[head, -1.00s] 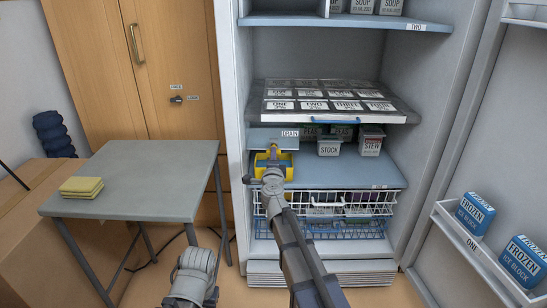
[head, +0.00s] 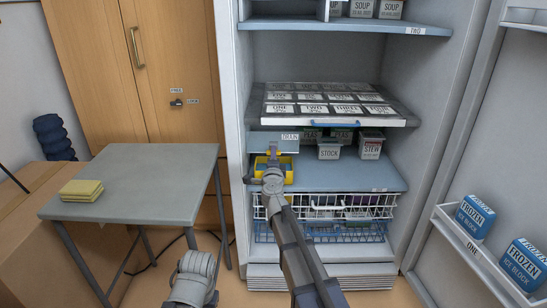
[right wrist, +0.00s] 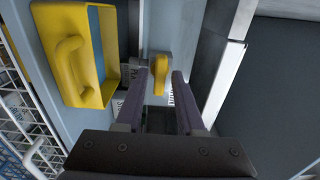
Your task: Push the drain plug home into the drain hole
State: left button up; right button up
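The drain plug (right wrist: 159,66) is a small yellow piece in the right wrist view, in front of the grey wall by a partly hidden label. My right gripper (right wrist: 159,82) is open, with one dark finger on each side of the plug and a gap showing on both sides. In the head view my right gripper (head: 272,152) reaches into the fridge below the DRAIN label (head: 290,136) and covers most of the plug. The drain hole is hidden, so I cannot tell how deep the plug sits. Only part of my left arm shows at the bottom of the head view; its fingers do not show.
A yellow tub with a handle (right wrist: 72,62) is close to the left of my right gripper; it also shows on the fridge shelf (head: 350,178). Labelled tubs (head: 328,150) stand to the right. A grey table (head: 140,195) stands left.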

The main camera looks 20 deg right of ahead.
jog(key=shift+o, duration=0.8)
jog(key=shift+s, duration=0.1)
jog(key=v, duration=0.7)
jog(key=shift+s, duration=0.35)
jog(key=shift+a, duration=0.15)
